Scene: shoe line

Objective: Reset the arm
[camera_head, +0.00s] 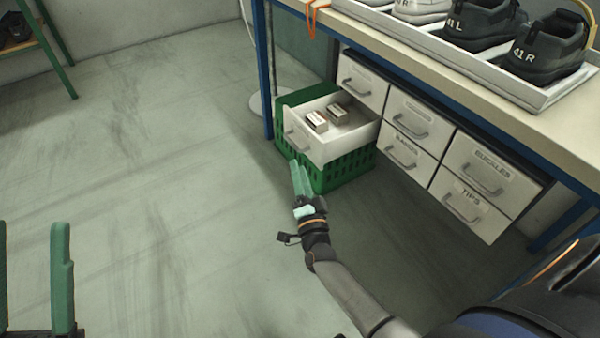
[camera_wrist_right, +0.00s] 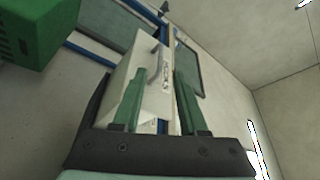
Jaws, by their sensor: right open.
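My right gripper (camera_head: 297,166) is open, its green fingers pointing up at the open drawer's front in the head view. In the right wrist view its fingers (camera_wrist_right: 160,80) stand apart with no object held between them. The white drawer (camera_head: 345,147) is pulled out and holds two small boxes (camera_head: 317,121) (camera_head: 338,113). Its front and handle (camera_wrist_right: 153,62) show beyond the fingers in the right wrist view; the fingers look clear of the handle. My left gripper (camera_head: 31,230) shows at the lower left edge, its green fingers wide apart and empty.
A green crate (camera_head: 325,178) stands on the floor under the open drawer. Closed drawers, including BUCKLES (camera_head: 490,170) and TIPS (camera_head: 468,203), hang under the workbench (camera_head: 470,75). A tray (camera_head: 440,45) of shoes sits on top.

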